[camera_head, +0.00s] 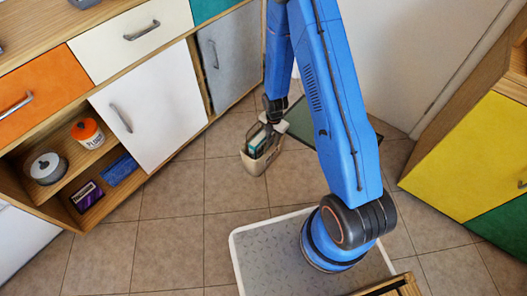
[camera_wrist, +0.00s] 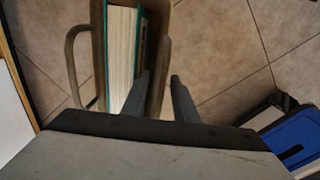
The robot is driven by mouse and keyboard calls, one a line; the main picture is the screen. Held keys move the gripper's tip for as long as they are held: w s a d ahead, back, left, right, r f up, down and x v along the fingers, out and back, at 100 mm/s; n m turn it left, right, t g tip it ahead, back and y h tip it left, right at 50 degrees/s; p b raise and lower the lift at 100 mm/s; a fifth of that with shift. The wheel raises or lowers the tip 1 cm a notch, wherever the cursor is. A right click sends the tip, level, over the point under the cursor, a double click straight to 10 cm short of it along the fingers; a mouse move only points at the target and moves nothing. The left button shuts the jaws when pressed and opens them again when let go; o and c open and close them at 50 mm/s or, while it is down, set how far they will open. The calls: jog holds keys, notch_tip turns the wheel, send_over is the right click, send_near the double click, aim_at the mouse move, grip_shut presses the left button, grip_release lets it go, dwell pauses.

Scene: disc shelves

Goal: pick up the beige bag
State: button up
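The beige bag (camera_head: 252,166) is in the middle of the head view, upright below the end of my arm. A teal book with pale pages (camera_wrist: 122,50) stands in it, and it also shows in the head view (camera_head: 261,144). In the wrist view the bag's left handle (camera_wrist: 70,60) stands as an open loop. My gripper (camera_wrist: 158,78) points down at the right side of the bag, with one finger on each side of its wall and handle. Whether the fingers press on the wall is unclear. I cannot tell whether the bag touches the floor.
Cabinets (camera_head: 155,95) line the left, with an open shelf holding an orange-lidded jar (camera_head: 87,132), a pot (camera_head: 47,168) and small boxes. A yellow cabinet (camera_head: 470,155) stands at the right. The tiled floor (camera_head: 165,225) in front of the left cabinets is clear.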

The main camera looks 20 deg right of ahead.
aim_at(272, 148)
jog(key=shift+f, duration=3.65)
jog(key=shift+c, duration=0.4)
grip_shut()
